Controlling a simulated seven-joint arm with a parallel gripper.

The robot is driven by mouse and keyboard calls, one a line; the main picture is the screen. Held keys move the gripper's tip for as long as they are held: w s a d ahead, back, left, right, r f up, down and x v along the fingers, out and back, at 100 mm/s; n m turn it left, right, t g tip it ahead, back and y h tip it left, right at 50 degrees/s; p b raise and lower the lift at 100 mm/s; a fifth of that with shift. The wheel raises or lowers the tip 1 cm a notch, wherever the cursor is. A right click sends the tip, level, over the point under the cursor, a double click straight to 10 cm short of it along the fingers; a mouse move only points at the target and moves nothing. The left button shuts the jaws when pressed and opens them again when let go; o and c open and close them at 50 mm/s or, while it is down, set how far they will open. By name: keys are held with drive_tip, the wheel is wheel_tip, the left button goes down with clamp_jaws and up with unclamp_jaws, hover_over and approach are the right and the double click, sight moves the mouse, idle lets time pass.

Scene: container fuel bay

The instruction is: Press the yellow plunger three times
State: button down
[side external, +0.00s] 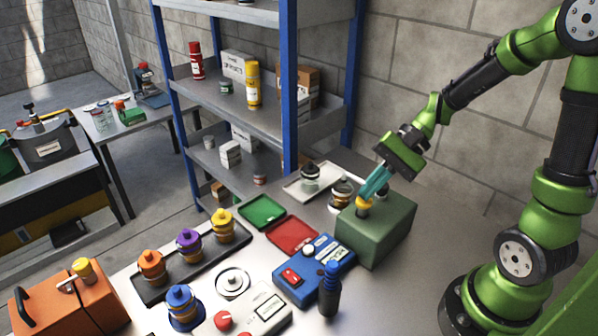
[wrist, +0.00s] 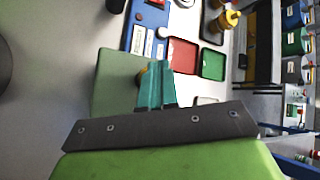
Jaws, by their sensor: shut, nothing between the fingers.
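The yellow plunger (side external: 363,203) stands on top of a green box (side external: 382,238) on the worktable. My gripper (side external: 368,192) has teal fingers that are shut and empty. Its fingertips are right at the top of the plunger; I cannot tell if they touch it. The green box (wrist: 115,85) lies under the fingers there.
A blue box (side external: 315,270) with a red switch stands beside the green box. Red (side external: 292,236) and green (side external: 262,212) trays lie behind. A dark bottle (side external: 330,290) stands in front. A black tray (side external: 195,258) holds orange, purple and yellow plungers. Jars stand behind the green box.

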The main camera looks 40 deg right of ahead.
drive_tip(key=shift+f, duration=1.05)
idle(0.7)
drive_tip(key=shift+r, duration=1.8)
drive_tip(key=shift+r, duration=2.5)
